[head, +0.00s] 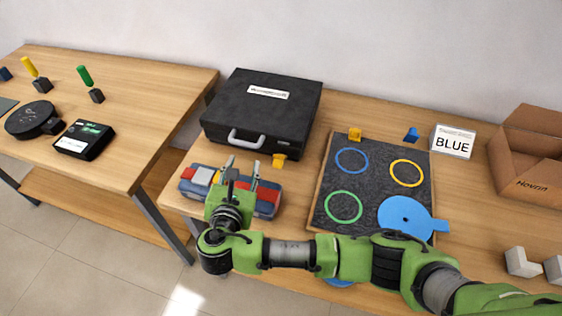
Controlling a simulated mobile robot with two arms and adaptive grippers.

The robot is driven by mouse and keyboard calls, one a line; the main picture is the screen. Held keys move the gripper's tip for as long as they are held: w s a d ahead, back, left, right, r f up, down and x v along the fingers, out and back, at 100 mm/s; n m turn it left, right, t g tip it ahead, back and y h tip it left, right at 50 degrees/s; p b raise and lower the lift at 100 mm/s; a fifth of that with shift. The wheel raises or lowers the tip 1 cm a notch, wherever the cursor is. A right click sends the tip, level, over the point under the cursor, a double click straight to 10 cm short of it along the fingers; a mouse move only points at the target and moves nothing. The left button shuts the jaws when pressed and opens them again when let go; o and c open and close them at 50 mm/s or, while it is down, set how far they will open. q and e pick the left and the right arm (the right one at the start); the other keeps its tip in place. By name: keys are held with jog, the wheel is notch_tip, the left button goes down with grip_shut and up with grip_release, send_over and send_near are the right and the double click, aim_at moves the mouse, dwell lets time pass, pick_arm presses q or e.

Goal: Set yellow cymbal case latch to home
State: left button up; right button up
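A black case (262,112) with a grey handle and a white label lies closed on the right table. A small yellow piece (279,161) sits at its front right corner; I cannot tell whether it is fixed to the case. A second yellow piece (355,134) stands at the back edge of the dark mesh pad (372,180). My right gripper (243,171) is open, its two fingers pointing toward the case's front. It is above a blue, red and grey box (270,196), left of and near the first yellow piece. My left gripper is out of view.
The pad bears blue, yellow and green rings and a blue disc (392,212). A blue piece (411,135), a BLUE card (453,142) and an open cardboard box (530,150) stand to the right. The left table (150,100) holds several small items.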

aim_at(277, 162)
jog(key=s+d+h, duration=0.1)
jog(key=s+d+g+h, duration=0.1)
jog(key=s+d, duration=0.1)
jog(key=s+d+f, duration=0.1)
jog(key=s, duration=0.1)
jog(key=shift+s+d+g+h, duration=0.15)
jog(key=shift+d+g+h, duration=0.15)
jog(key=shift+d+h, duration=0.1)
jog(key=shift+d+f, duration=0.1)
jog(key=shift+d, duration=0.05)
jog(key=p+x, duration=0.1)
jog(key=x, duration=1.2)
jog(key=shift+w+d+f+p, duration=0.15)
jog(key=shift+w+f+p, duration=0.05)
jog(key=shift+w+p, duration=0.1)
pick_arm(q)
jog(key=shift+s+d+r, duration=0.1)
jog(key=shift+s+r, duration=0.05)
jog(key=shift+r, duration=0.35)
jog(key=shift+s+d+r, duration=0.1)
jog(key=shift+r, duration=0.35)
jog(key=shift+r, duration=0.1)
pick_arm(e)
grip_shut()
